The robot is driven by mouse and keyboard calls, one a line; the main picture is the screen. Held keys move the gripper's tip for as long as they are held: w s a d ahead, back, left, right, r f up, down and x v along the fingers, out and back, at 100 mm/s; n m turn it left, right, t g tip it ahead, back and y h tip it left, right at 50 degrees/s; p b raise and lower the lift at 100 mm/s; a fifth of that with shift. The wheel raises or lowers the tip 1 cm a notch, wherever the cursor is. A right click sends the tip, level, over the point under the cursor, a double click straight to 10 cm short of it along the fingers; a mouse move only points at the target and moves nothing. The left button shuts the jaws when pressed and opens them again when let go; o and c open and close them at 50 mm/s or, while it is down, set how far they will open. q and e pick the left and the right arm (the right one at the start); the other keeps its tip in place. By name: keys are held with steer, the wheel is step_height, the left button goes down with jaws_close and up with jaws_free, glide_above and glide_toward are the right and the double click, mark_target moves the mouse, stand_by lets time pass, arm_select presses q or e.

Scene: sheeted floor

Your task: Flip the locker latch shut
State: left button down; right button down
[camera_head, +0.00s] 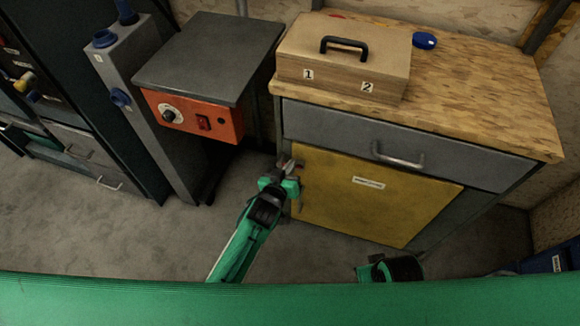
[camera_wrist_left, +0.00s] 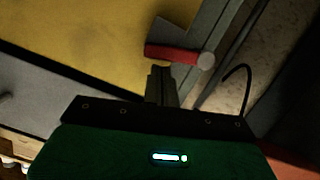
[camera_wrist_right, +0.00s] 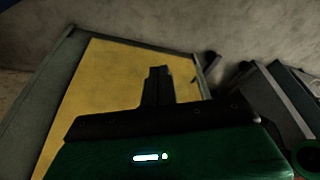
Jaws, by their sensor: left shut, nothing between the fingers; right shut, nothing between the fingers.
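The locker is a grey cabinet with a yellow door (camera_head: 375,195), which looks closed. The latch (camera_wrist_left: 175,54) shows in the left wrist view as a red bar with a round grey end, at the door's edge by the grey frame. In the head view it is small and partly hidden by my left gripper (camera_head: 289,168). That gripper is shut and empty at the door's upper left edge; its fingers (camera_wrist_left: 161,72) appear close to the red bar, but I cannot tell whether they touch. My right gripper (camera_wrist_right: 157,72) is shut and empty, low in front of the yellow door.
A grey drawer (camera_head: 390,145) with a bar handle is above the door. A wooden box (camera_head: 345,60) with a black handle stands on the wooden top (camera_head: 480,95). Left of the cabinet is a dark-topped unit with an orange control panel (camera_head: 195,116). Floor (camera_head: 130,225) is clear in front.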

arm_select(q)
steer(key=shift+f, duration=0.1)
steer(key=shift+s+d+f+p, duration=0.2)
steer(key=shift+d+p, duration=0.1)
steer(key=shift+p, duration=0.1)
steer(key=shift+d+f+m, duration=0.1)
steer(key=shift+f+m, duration=0.1)
steer(key=shift+m, duration=0.2)
steer(key=shift+d+f, duration=0.1)
steer(key=shift+f, duration=0.2)
arm_select(e)
steer(key=f, duration=0.2)
steer(key=shift+d+f, duration=0.25)
steer(key=shift+f, duration=0.15)
arm_select(q)
steer(key=shift+r+p, duration=0.1)
steer(key=shift+p, duration=0.2)
arm_select(e)
steer(key=shift+r, duration=0.15)
